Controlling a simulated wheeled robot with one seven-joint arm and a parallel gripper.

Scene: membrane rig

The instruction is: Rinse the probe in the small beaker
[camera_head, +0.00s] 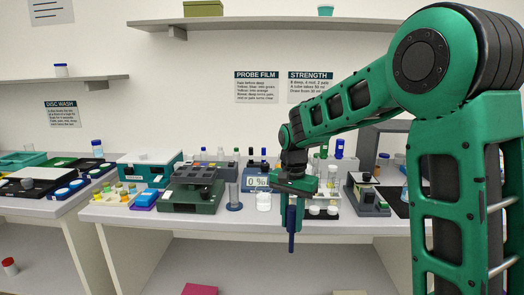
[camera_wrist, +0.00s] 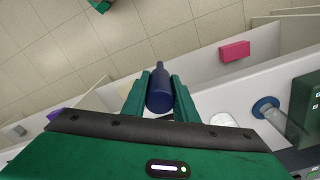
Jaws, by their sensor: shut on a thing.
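The probe (camera_head: 291,240) is a dark blue rod with a narrow tip. My gripper (camera_head: 291,207) is shut on it and holds it pointing down, in front of the bench's front edge. In the wrist view, the probe (camera_wrist: 159,94) sits between the two green fingers of my gripper (camera_wrist: 160,88), its narrow end over the floor. A small clear beaker (camera_head: 264,201) with whitish contents stands on the bench, just left of my gripper. A whitish round vessel, seemingly this beaker (camera_wrist: 222,120), shows right of the fingers in the wrist view. The probe is apart from it.
A blue-footed clear cylinder (camera_head: 234,196) stands left of the beaker, beside a dark green device (camera_head: 192,194). A display (camera_head: 258,182) stands behind the beaker. Pale cups (camera_head: 323,210) sit right of my gripper. A pink block (camera_head: 199,289) lies below the bench.

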